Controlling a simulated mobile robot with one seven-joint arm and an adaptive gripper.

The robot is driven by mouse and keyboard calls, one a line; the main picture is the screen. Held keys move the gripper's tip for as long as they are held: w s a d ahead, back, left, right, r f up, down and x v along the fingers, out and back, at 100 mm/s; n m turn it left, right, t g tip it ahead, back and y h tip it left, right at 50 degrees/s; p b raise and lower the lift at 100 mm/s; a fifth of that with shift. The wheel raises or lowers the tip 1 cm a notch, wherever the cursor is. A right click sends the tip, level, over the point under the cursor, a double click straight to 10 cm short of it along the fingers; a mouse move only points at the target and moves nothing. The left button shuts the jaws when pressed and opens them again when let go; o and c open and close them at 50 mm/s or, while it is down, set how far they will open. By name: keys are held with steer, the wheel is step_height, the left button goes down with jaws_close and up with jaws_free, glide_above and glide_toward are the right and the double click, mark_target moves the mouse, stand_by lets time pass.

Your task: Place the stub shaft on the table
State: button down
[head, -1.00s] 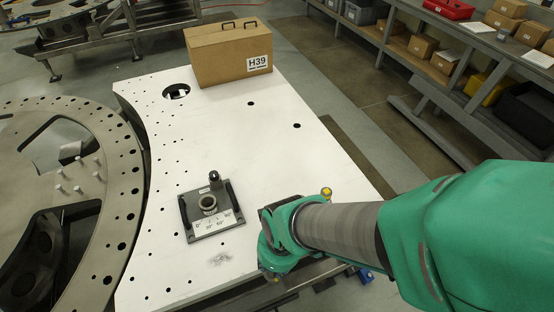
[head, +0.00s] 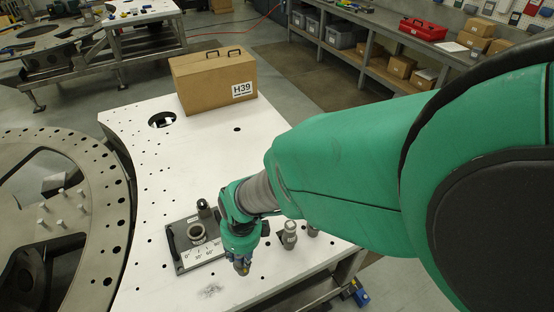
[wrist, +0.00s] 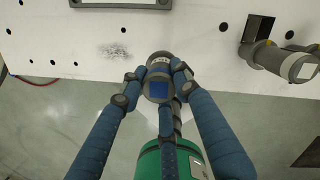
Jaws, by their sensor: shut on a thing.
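The stub shaft (wrist: 159,60), a short grey cylinder with a pale marked band, is held between the blue fingers of my gripper (wrist: 157,76). In the wrist view it overlaps the edge of the white table (wrist: 205,55); its height above the top is unclear. In the head view my gripper (head: 243,264) points down near the table's front edge (head: 265,292), right of a dark fixture plate. The fingers mostly hide the shaft there. The white table top (head: 150,215) is bare in front of the fixture, apart from a grey smudge.
The fixture plate (head: 190,262) carries a ring, a black-topped pin and an angle scale. A labelled grey cylinder (head: 289,236) stands right of my gripper, and another (head: 313,231) is partly hidden behind my arm. A cardboard box (head: 212,84) stands at the back.

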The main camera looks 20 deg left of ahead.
steer(key=shift+a, duration=0.1)
stand_by(0.3)
steer(key=shift+f, duration=1.75)
steer(key=shift+f, duration=0.1)
steer(key=c, duration=1.3)
jaws_free()
steer(key=r, duration=0.4)
steer(key=d+r, duration=0.1)
steer(key=r, duration=0.7)
steer(key=shift+d, duration=0.3)
